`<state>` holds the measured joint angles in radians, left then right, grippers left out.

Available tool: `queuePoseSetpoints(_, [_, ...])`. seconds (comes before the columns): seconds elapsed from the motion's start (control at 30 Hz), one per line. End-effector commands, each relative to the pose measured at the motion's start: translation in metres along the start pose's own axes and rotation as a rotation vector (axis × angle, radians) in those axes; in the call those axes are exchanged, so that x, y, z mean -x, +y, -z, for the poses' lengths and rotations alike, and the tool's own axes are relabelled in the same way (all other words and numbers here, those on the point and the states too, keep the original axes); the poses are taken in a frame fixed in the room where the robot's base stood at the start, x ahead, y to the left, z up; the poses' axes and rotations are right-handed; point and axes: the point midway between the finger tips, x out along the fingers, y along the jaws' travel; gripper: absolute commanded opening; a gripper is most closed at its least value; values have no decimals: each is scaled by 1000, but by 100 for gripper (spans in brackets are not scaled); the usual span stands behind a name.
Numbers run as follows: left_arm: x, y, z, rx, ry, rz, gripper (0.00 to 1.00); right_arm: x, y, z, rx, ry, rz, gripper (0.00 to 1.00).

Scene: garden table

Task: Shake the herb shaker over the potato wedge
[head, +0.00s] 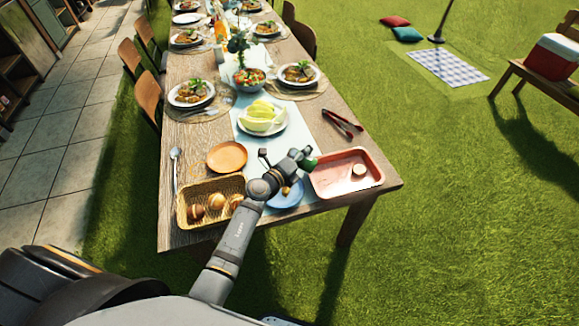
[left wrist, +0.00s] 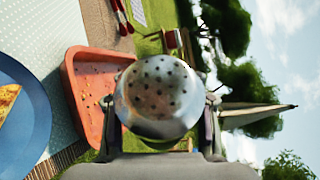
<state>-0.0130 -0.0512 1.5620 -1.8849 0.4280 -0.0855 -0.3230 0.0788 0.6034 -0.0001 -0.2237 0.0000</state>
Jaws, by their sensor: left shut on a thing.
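My left gripper (head: 304,158) is shut on the herb shaker, whose green part (head: 309,165) shows at the fingertips in the head view. In the left wrist view the shaker's silver top with dark holes (left wrist: 157,92) faces the camera between the fingers, so the shaker looks tilted. It is held above the table, near the gap between the blue plate (head: 291,202) and the pink tray. The potato wedge (left wrist: 7,99) lies on the blue plate and is cut off by the frame edge; in the head view my arm partly covers the plate. My right gripper is out of view.
The pink tray (head: 328,183) holds a small round beige thing (head: 359,171); brown specks show in it. A wicker basket (head: 187,222) with rolls, an orange plate (head: 227,157), tongs (head: 343,124) and a plate of melon (head: 262,119) stand near. Set plates fill the far table.

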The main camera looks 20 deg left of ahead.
Motion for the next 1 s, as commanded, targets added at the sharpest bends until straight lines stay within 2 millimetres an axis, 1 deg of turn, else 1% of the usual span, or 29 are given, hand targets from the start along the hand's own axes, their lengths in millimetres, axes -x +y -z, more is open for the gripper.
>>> queuePoseSetpoints(0.03, [0,1,0,3,0,1,0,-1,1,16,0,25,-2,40])
queuePoseSetpoints(0.1, [0,3,1,18,-1,8,0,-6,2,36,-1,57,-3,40])
queuePoseSetpoints(0.17, [0,6,1,47,-1,20,0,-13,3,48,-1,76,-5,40])
queuePoseSetpoints(0.23, [0,8,2,96,-2,41,0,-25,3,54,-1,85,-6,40])
queuePoseSetpoints(0.33, [0,11,3,188,-2,81,0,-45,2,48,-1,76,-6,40])
queuePoseSetpoints(0.5, [0,11,3,354,-1,150,0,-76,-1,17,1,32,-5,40])
queuePoseSetpoints(0.6, [0,11,3,454,-1,191,0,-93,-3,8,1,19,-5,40])
queuePoseSetpoints(0.7, [0,10,3,552,-1,232,0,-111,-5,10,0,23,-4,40])
queuePoseSetpoints(0.8, [0,11,3,654,0,274,0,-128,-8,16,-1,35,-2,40])
queuePoseSetpoints(0.9, [2,18,-2,831,0,345,0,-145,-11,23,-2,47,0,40])
queuePoseSetpoints(1.0, [4,22,-7,989,0,410,0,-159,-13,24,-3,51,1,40])
